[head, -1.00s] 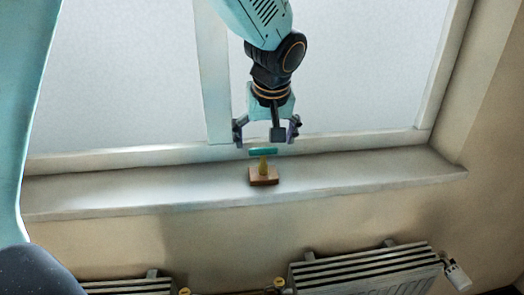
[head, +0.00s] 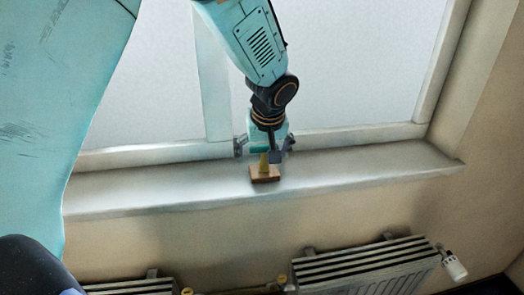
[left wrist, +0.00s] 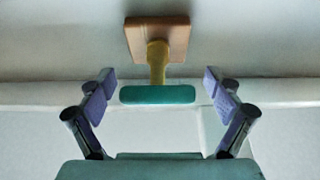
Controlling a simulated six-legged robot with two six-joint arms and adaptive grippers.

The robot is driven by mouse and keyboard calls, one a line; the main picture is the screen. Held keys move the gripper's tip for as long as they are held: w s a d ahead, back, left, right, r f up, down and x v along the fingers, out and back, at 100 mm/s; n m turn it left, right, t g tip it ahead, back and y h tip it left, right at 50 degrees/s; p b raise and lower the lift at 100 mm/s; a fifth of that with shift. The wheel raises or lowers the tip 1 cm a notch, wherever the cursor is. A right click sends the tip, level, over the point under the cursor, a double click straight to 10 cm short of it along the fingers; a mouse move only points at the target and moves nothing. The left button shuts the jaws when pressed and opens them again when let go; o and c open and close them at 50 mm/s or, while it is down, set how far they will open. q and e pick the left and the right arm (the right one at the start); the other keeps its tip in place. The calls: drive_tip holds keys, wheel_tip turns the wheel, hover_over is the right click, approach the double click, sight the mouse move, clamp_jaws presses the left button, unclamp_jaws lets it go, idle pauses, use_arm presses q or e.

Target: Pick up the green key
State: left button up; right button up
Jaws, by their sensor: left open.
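The green key (left wrist: 157,95) is a teal-green bar on top of a yellow stem (left wrist: 157,62), which stands on a brown block (left wrist: 158,38). In the head view the block (head: 265,174) sits on the window sill, and the key (head: 259,150) is partly hidden by my gripper. My left gripper (head: 264,151) has come down from above to the key. In the left wrist view its two purple-padded fingers (left wrist: 160,91) are open, one on each side of the key, with a gap at both ends. My right gripper is not in view.
The pale window sill (head: 370,170) is otherwise bare on both sides of the block. The window frame (head: 150,155) rises close behind. Below the sill are a ribbed radiator (head: 365,265) and its white valve (head: 454,267).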

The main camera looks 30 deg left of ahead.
use_arm(q)
drive_tip(key=shift+d, duration=0.25)
drive_tip(key=shift+s+d+r, duration=0.1)
drive_tip(key=shift+d+r, duration=0.05)
drive_tip(key=shift+c, duration=0.9)
drive_tip(key=shift+a, duration=0.35)
drive_tip(key=c, duration=0.5)
drive_tip(key=shift+d, duration=0.2)
drive_tip(key=c, duration=0.5)
drive_tip(key=shift+c, duration=0.2)
drive_tip(key=shift+a, duration=0.1)
